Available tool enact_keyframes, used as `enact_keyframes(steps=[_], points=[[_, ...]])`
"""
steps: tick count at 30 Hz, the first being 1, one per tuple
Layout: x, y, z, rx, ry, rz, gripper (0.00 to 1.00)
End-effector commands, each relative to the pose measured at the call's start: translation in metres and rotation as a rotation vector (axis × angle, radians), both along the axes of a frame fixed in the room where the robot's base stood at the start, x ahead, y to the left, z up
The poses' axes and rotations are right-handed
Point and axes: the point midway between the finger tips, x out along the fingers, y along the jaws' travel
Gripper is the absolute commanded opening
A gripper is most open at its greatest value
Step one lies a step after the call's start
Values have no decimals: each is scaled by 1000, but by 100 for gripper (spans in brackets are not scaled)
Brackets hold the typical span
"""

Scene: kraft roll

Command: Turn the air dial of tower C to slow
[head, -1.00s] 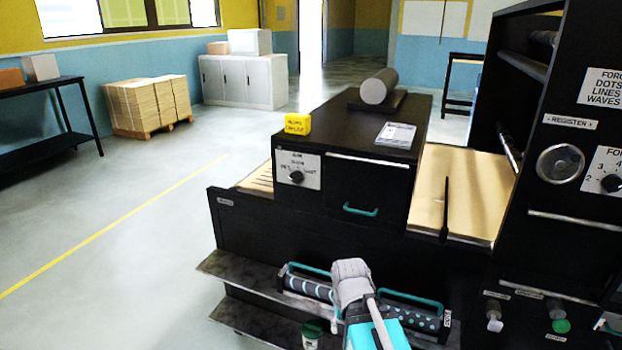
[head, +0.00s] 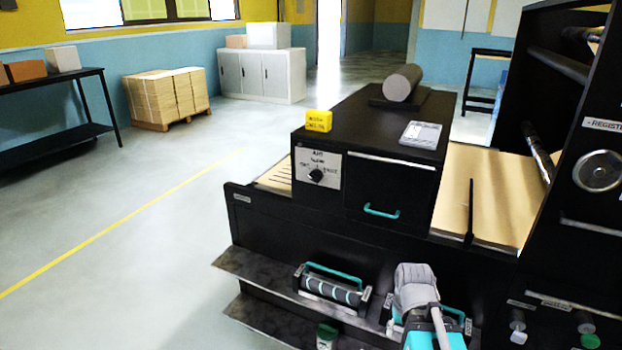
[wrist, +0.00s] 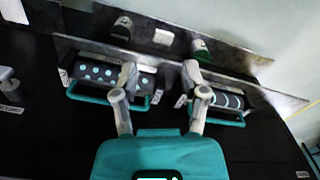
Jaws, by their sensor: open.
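The air dial (head: 316,175) is a black round knob on a white plate, on the left front of the black cabinet in the head view. Small words stand around it, one at the top and one on each side. They are blurred, and I cannot tell where the knob points. No tower letter is readable. My gripper (wrist: 160,82) is open and empty in the wrist view, its two fingers apart above the roller shelf. In the head view my gripper (head: 432,335) is low and right of the dial, well away from it, its fingertips mostly hidden.
A striped roller (head: 332,287) with a teal handle sits on the shelf (head: 262,272) below the dial. A dotted roller (wrist: 108,75) lies beside it. A yellow block (head: 319,121) and a grey cylinder (head: 403,82) stand on the cabinet.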

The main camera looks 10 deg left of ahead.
Motion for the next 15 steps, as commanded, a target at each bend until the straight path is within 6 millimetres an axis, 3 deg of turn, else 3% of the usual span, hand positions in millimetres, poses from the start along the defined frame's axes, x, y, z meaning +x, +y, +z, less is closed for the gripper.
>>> enact_keyframes(steps=[1,7,9,11,15], points=[[0,0,0,0,0,0,61],[7,1,0,-23,-11,26,98],[14,1,1,-51,-22,55,99],[22,-14,2,-87,-34,87,99],[53,-12,7,-213,-79,220,99]])
